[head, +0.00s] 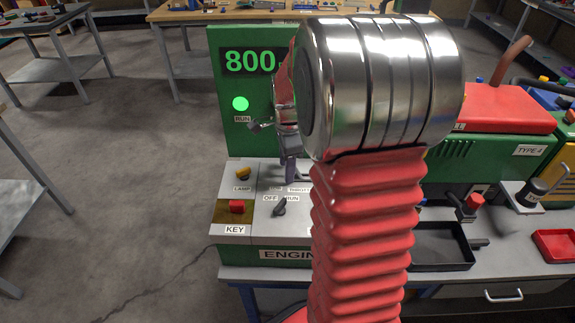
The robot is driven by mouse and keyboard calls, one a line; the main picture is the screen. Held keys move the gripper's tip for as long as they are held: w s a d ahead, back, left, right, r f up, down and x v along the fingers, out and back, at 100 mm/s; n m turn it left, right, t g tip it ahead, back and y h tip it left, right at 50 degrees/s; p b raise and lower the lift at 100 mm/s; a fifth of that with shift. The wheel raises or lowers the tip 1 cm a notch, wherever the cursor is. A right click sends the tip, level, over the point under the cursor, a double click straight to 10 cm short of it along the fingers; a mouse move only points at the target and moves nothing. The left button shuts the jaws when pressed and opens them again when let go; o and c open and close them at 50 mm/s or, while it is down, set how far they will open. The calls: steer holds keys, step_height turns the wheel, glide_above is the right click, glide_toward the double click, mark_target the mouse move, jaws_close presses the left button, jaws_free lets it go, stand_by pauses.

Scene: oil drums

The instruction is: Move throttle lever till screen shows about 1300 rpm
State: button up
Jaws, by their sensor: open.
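The engine control panel (262,220) stands on a bench, with a green upright board (238,135) behind it. The screen (250,61) on that board starts with green digits "800"; anything further right is hidden by my arm. A green lamp (240,103) labelled RUN is lit below it. My gripper (276,143) is open over the back right of the panel, near the partly covered THROTTLE label. My large arm link hides much of that area. I cannot make out the throttle lever clearly or whether the gripper touches it.
The panel has a yellow lamp (243,173), a red key switch (236,206) and an OFF/RUN knob (280,207). At right are a black tray (442,248), a red tray (556,245) and a green engine with a red top (503,107).

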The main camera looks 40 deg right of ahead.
steer(key=shift+c, duration=0.3)
jaws_close()
